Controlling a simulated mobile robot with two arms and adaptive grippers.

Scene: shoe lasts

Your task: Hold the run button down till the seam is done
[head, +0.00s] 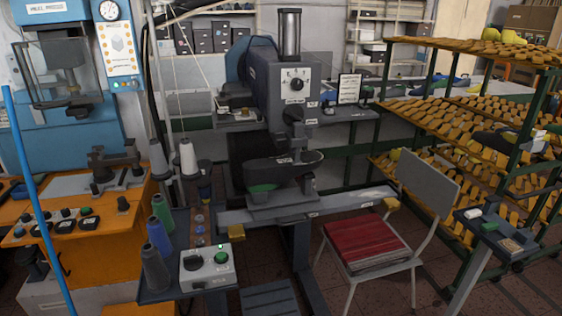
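A white control box (207,268) stands at the front of the machine's side table. It carries a green button (222,257), a dark knob (193,261) and a small lit green lamp (220,246). Its lettering is too small to read, so I cannot confirm which control is the run button. Behind it stands the grey stitching machine (270,85) with a dial on its head. A dark shoe-like piece (283,168) sits under the head, above a green part (262,188). The seam cannot be made out. Neither of my grippers is in view.
Thread cones (155,268) stand left of the box. An orange-based press (105,240) is at the left. A chair with a red seat (365,243) stands at the right, before racks of lasts (480,125). A small stand (497,232) is at the far right.

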